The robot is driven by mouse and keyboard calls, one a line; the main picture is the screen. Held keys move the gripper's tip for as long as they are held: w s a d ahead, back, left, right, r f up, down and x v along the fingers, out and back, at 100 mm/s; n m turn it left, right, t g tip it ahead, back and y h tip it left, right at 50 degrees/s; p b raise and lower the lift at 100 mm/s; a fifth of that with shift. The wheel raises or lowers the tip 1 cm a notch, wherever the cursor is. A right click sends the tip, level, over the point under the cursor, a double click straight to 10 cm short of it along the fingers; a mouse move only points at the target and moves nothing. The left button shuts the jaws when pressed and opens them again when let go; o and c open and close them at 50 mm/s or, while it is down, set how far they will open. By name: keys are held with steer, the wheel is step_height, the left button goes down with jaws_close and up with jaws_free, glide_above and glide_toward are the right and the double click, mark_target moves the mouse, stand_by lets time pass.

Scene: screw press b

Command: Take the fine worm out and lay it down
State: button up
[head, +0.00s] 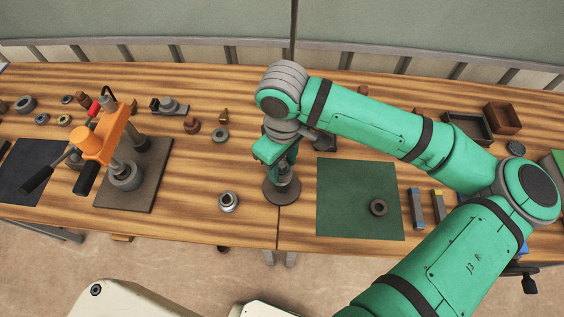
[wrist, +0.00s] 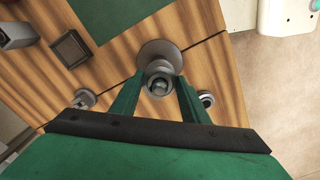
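A small stand with a round dark base (head: 282,192) is on the bench near the middle of the head view. A grey upright part rises from it. In the wrist view its round top (wrist: 159,86) lies between my fingers, above the base disc (wrist: 160,53). I cannot tell whether this part is the fine worm. My gripper (wrist: 160,82) points down over the stand, with one green finger on each side of the part. The fingers look spread; contact is not clear. In the head view my wrist partly hides the stand's top.
An orange screw press (head: 108,140) stands on a dark plate at the left. A green mat (head: 345,200) with a dark ring (head: 378,207) lies right of the stand. A light metal ring (head: 228,202) is close left of it. Brown and dark trays (head: 503,118) stand at the back right.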

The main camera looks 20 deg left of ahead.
steer(key=c, duration=0.7)
steer(key=shift+a+r, duration=0.1)
steer(key=shift+r, duration=1.45)
steer(key=shift+r, duration=2.5)
